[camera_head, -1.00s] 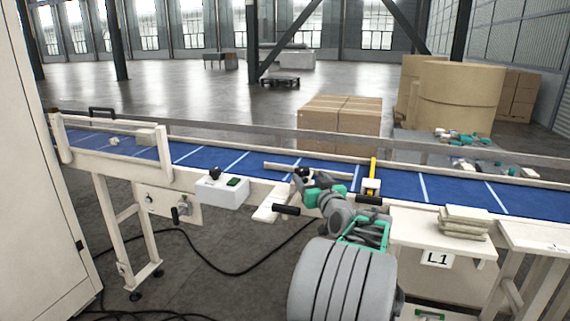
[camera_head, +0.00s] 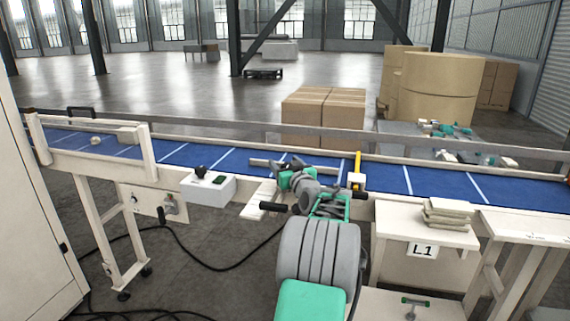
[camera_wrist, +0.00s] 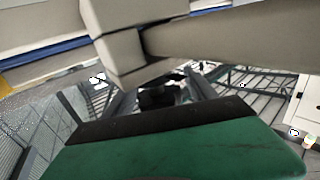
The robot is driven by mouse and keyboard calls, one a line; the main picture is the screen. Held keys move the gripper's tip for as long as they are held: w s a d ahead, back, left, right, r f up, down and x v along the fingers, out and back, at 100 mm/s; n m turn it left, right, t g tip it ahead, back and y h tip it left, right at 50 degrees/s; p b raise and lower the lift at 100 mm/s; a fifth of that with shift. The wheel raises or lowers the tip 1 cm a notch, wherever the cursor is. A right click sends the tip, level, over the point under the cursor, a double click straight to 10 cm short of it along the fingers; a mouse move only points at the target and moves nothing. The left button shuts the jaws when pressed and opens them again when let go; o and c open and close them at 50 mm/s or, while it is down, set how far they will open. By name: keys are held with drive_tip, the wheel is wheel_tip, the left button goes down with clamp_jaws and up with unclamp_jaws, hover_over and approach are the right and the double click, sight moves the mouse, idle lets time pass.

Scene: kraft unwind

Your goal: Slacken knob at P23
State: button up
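No label P23 is readable, so I cannot tell which part is its knob. A small black knob (camera_head: 201,170) stands on a white control box (camera_head: 208,188) at the conveyor's near side. A grey knob or lever (camera_head: 171,208) sits on a beige panel (camera_head: 138,199) below the conveyor. My gripper (camera_head: 287,177) is over the conveyor's near edge, right of the white box and apart from it. In the wrist view, beige bars (camera_wrist: 125,45) cross close in front, above a broad green surface.
The blue conveyor (camera_head: 430,183) runs across. Black-ended grips (camera_head: 273,207) and a yellow upright (camera_head: 357,168) are close to my arm. A bench marked L1 (camera_head: 392,219) with stacked pads (camera_head: 449,214) stands right. A tall pale cabinet (camera_head: 30,220) stands left. A cable lies on the floor.

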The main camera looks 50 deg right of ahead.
drive_tip(key=c, duration=1.3)
